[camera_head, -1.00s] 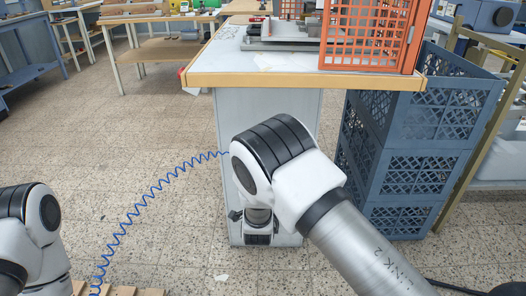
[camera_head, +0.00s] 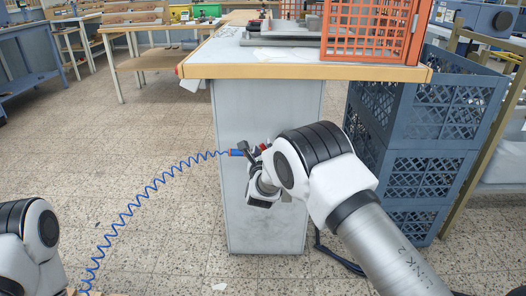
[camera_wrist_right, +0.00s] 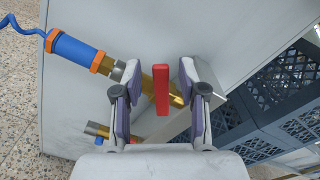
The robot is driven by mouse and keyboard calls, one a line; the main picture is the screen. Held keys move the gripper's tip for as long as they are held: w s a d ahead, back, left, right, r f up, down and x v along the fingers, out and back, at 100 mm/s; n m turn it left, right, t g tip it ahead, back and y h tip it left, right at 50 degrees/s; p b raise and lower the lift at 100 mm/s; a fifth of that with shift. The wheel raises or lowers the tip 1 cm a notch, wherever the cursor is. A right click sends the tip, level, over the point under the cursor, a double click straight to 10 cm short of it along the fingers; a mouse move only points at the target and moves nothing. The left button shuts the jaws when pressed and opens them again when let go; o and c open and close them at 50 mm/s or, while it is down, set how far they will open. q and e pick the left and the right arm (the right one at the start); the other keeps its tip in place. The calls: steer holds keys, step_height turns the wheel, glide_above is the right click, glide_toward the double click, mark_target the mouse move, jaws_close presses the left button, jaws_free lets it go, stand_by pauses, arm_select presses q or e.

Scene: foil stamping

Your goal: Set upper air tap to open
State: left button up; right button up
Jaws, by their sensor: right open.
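The upper air tap shows in the right wrist view as a red lever (camera_wrist_right: 161,89) on a brass body (camera_wrist_right: 176,97), with a blue hose coupling (camera_wrist_right: 76,52) at its left end. The lever lies at an angle across the brass pipe. My right gripper (camera_wrist_right: 160,78) is open, with one finger on each side of the lever and visible gaps to both. In the head view my right gripper (camera_head: 262,172) is at the cabinet front, beside the blue coupling (camera_head: 237,152); it hides most of the tap. My left gripper is out of view.
A second brass fitting (camera_wrist_right: 97,130) shows lower left in the wrist view, partly hidden. A coiled blue hose (camera_head: 150,198) runs down left. The grey cabinet (camera_head: 232,215) carries a wooden-edged top (camera_head: 215,72). Blue crates (camera_head: 425,170) stand right; floor to the left is clear.

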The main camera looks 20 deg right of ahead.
steer(key=shift+w+d, duration=0.15)
steer(key=shift+w, duration=0.3)
jaws_close()
steer(key=shift+w+a+f+n, duration=0.1)
steer(key=shift+a+f+n, duration=0.15)
steer(key=shift+n, duration=0.5)
steer(key=shift+a+f+n, duration=0.15)
steer(key=shift+a+n, duration=0.1)
steer(key=shift+n, duration=0.5)
jaws_free()
